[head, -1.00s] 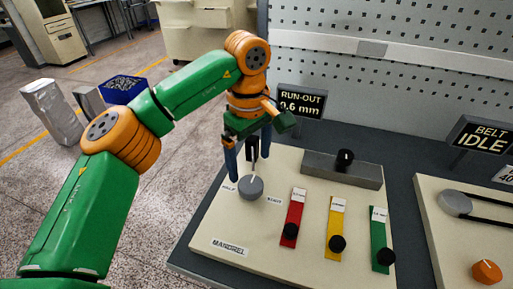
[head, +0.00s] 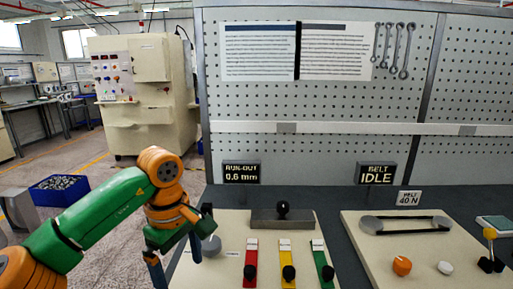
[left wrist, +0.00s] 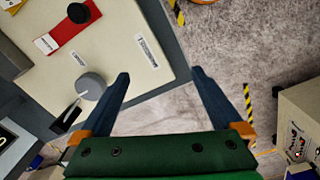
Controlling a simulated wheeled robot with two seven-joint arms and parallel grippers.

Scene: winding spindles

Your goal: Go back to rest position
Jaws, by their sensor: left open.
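My left gripper (head: 176,262) hangs over the left edge of the beige mandrel panel (head: 222,278), fingers pointing down. It is open and empty. In the left wrist view its two dark blue fingers (left wrist: 160,76) are spread apart with only floor and the panel's edge showing between them. The grey mandrel knob (head: 211,246) is beside the gripper, to its right; in the left wrist view the knob (left wrist: 91,87) lies left of the fingers, outside the gap. My right gripper is not in view.
The run-out sign (head: 241,173) reads 0.6 mm and the belt sign (head: 376,173) reads IDLE. A blue bin (head: 59,190) stands on the floor at left.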

